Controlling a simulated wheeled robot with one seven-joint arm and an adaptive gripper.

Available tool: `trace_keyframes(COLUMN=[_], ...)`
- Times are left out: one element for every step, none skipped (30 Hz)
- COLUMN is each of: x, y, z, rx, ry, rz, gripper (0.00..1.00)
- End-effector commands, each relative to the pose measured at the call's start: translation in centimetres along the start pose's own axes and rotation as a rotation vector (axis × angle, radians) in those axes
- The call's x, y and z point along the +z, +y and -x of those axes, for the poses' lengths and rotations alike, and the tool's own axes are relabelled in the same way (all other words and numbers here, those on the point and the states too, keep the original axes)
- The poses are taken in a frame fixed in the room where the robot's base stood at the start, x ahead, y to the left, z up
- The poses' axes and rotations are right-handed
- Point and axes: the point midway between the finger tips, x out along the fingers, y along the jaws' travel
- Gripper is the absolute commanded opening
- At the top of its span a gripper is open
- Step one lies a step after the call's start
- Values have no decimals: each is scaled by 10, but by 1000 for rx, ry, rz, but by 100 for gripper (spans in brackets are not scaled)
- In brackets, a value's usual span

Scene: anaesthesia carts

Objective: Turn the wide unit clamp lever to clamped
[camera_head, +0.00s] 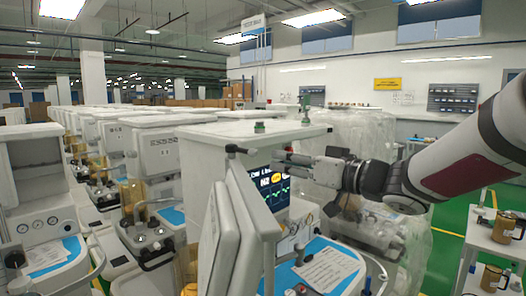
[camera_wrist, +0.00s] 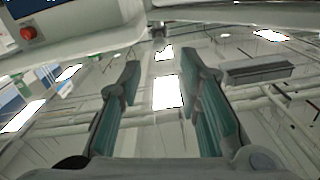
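The anaesthesia unit (camera_head: 210,160) in front of me has a white top and a lit screen (camera_head: 272,190). A short dark lever-like handle (camera_head: 236,149) sticks out near the top of its tilted panels; I cannot tell for sure that it is the clamp lever. My gripper (camera_head: 280,160) is in front of the screen's upper edge, to the right of that handle and apart from it. In the wrist view my gripper's green-padded fingers (camera_wrist: 161,75) are spread with nothing held. A small grey knob (camera_wrist: 158,43) shows beyond the gap, under a white edge.
A red button (camera_wrist: 28,33) shows beside a dark screen. More carts (camera_head: 150,150) stand at left. A plastic-wrapped unit (camera_head: 400,245) is behind my arm. A shelf with jugs (camera_head: 492,240) stands right, over green floor.

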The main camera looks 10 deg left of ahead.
Motion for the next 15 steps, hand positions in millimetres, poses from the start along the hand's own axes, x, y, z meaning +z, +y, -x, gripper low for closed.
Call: trace_keyframes(x=[0, 0, 0, 0, 0, 0, 0, 0, 1, 0, 0, 0, 0, 0, 0], y=[-1, -1, -1, -1, -1, -1, -1, -1, -1, -1, -1, -1, -1, -1, -1], z=[-5, -9, -15, -20, -26, -33, -40, -45, -54, -60, -65, -73, -79, -85, -92], rx=[-2, -2, -2, -1, -2, -2, -2, -2, -1, -1, -2, -1, 0, 0, 1], ry=[0, 0, 0, 0, 0, 0, 0, 1, 0, 0, 0, 0, 0, 1, 1], rz=[0, -1, -1, -1, -1, 0, 0, 0, -1, 0, 0, 0, -1, -1, 0], gripper=[32, 32, 32, 32, 32, 32, 32, 32, 32, 32, 32, 32, 32, 32, 32])
